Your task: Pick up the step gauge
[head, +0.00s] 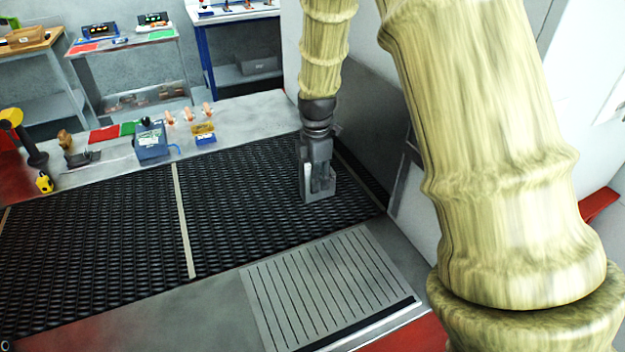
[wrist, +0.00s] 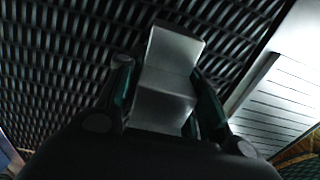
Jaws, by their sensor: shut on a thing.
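The step gauge (wrist: 166,82) is a grey metal block with stepped faces, seen between my fingers in the wrist view. My gripper (wrist: 160,90) is shut on it, with a dark finger on each side. In the head view my gripper (head: 318,185) points down over the right part of the black mesh belt (head: 240,185). The step gauge (head: 318,197) shows there as a small grey piece at the fingertips. I cannot tell whether it touches the belt. Its lower end is partly hidden by the fingers in the wrist view.
A slotted grey plate (head: 325,285) lies in front of the belt. A light strip (head: 182,220) crosses the belt. Behind the belt, a grey ledge holds a blue box (head: 151,142), a yellow-and-blue item (head: 204,133) and several small things. A grey wall panel stands right of my gripper.

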